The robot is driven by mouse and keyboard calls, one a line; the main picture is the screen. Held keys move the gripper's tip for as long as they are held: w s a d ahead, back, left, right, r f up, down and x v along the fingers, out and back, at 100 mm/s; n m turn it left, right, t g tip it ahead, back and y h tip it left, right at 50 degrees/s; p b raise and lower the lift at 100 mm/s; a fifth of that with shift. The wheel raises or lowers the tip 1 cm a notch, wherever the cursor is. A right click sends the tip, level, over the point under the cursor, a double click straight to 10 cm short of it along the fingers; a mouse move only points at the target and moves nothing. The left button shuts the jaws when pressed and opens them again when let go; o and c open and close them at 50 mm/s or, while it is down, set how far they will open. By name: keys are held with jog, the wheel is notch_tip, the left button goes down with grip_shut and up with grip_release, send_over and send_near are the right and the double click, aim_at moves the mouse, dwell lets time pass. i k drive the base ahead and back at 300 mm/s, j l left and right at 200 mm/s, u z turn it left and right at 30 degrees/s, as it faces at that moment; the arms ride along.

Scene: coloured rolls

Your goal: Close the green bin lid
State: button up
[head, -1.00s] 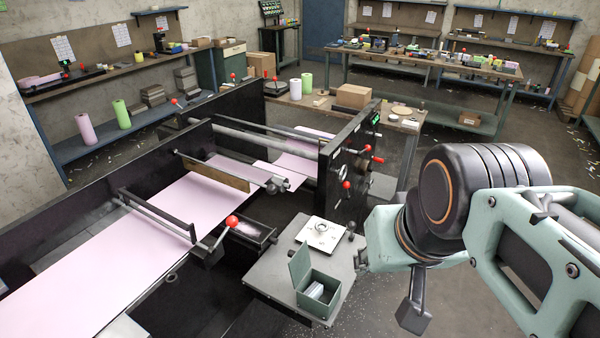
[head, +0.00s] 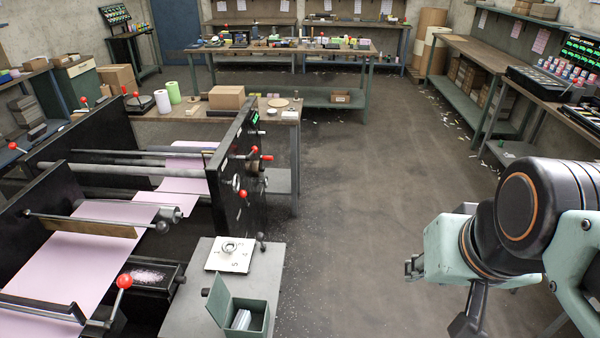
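The green bin (head: 256,318) is a small box on the grey side table at the bottom of the head view, left of centre. Its lid (head: 219,301) stands raised on the bin's left side, so the bin is open. White card-like pieces show inside it. My gripper (head: 412,267) is at the right, at the end of my pale green and black arm, well to the right of the bin and apart from it. Its fingers are small and dark here, and I cannot tell whether they are open or shut.
The grey side table (head: 200,255) also carries a white numbered plate (head: 230,254). A black machine with a pink sheet (head: 80,260) fills the left. A workbench with a cardboard box (head: 227,97) stands behind. The floor (head: 370,200) is clear in the middle.

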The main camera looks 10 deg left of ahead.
aim_at(219, 295)
jog(key=z, duration=9.65)
jog(key=l+z, duration=0.15)
jog(key=z, duration=0.6)
